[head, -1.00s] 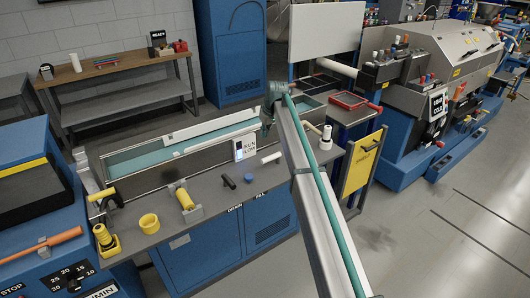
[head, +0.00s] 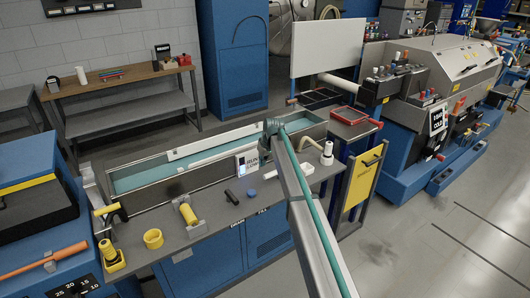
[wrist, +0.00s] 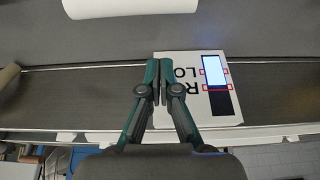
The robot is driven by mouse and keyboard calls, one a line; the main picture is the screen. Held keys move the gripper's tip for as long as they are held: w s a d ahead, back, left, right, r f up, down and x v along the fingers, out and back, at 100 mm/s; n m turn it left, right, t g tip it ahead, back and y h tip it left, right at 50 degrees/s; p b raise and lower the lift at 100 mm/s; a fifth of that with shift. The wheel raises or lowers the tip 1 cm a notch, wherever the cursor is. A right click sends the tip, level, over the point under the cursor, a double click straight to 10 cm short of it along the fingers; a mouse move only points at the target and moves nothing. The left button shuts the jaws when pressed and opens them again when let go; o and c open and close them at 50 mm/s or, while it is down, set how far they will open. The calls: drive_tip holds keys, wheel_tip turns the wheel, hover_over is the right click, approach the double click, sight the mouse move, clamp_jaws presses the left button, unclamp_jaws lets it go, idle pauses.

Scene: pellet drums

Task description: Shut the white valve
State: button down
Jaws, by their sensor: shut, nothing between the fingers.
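A white upright fitting (head: 327,154) stands at the right end of the grey bench, beside a tan bent pipe (head: 311,143). A white cylinder (head: 307,169) lies on the bench just right of my arm; a white cylinder also shows at the top of the wrist view (wrist: 112,5). I cannot tell for sure which is the white valve. My gripper (wrist: 157,82) is shut and empty, its fingertips beside the white sign with a lit display (wrist: 217,75). That sign (head: 247,163) stands near the trough.
A black handle (head: 232,196) and a blue knob (head: 252,193) are on the bench front. A yellow cylinder (head: 188,214) and yellow ring (head: 153,238) stand left. The long teal-floored trough (head: 140,180) runs behind. A red tray (head: 347,115) is beyond the bench's right end.

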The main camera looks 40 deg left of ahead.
sight(273, 174)
drive_tip(key=d, duration=0.1)
drive_tip(key=d+f+p, duration=0.1)
drive_tip(key=s+d, duration=0.1)
drive_tip(key=shift+f+p, duration=0.25)
drive_tip(key=shift+p, duration=0.15)
drive_tip(key=shift+d+f, duration=0.2)
